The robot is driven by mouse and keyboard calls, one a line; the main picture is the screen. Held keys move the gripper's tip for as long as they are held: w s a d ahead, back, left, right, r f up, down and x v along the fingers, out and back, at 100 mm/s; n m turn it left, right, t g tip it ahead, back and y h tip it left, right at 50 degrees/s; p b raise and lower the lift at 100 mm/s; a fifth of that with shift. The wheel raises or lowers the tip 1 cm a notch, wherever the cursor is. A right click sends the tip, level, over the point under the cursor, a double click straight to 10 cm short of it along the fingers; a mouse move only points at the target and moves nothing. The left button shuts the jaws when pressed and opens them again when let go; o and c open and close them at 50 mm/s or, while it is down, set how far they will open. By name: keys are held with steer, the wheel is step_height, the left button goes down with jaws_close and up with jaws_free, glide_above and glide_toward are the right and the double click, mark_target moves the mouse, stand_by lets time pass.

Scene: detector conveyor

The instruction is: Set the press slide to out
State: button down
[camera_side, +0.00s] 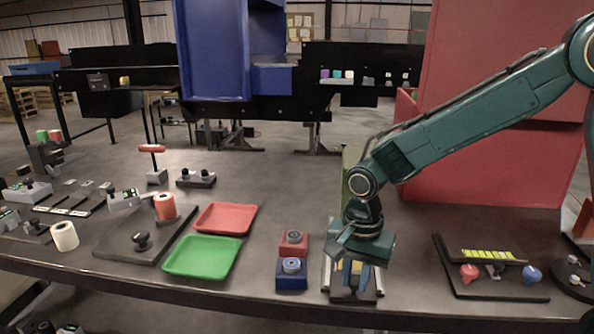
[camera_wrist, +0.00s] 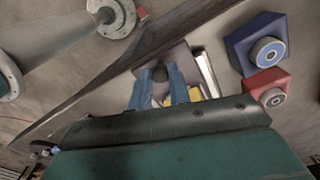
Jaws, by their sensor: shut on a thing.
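The press slide (camera_side: 326,272) is a dark base with pale side rails and some yellow, near the front table edge below my arm. My gripper (camera_side: 356,284) points down over it, with its blue fingers between the rails. In the wrist view my gripper (camera_wrist: 161,82) is shut on a dark round knob (camera_wrist: 160,73) of the slide. A pale rail of the press slide (camera_wrist: 206,72) and a yellow patch show beside the fingers. The lower part of the slide is hidden by my gripper, so its exact position is hard to tell.
A red block (camera_side: 294,244) and a blue block (camera_side: 291,277), each with a round top, stand just left of the slide. Green (camera_side: 203,258) and red (camera_side: 225,219) trays lie further left. A dark board with red and blue knobs (camera_side: 490,284) lies to the right.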

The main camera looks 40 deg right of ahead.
steer(key=shift+s+a, duration=0.15)
steer(key=shift+a, duration=0.1)
steer(key=c, duration=1.3)
jaws_free()
steer(key=shift+d+r, duration=0.1)
steer(key=shift+r, duration=0.05)
step_height(320, 180, up, 14)
steer(key=shift+f, duration=0.2)
